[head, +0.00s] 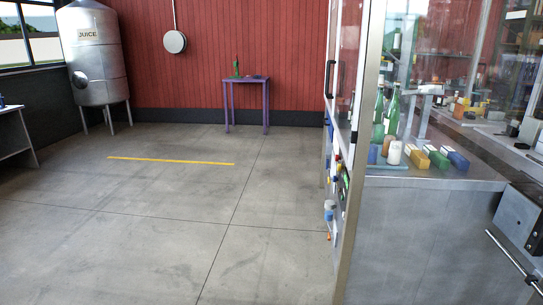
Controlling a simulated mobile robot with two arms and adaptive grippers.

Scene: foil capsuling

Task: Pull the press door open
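A glass-panelled press with metal framing fills the right side of the head view. A narrow glazed panel, which looks like the press door (346,62), stands at its left side, seen nearly edge-on. A black upright handle (330,79) sits on its left edge. I cannot tell from this angle whether the door is shut or ajar. Neither of my grippers is in view, so nothing shows touching the handle.
Behind the glass, green bottles (392,112) and coloured blocks (455,160) stand on a metal worktop (483,180). Small controls (329,212) line the press's left side. A purple table (246,80) and juice tank (97,55) stand far back. The floor (150,215) at left is clear.

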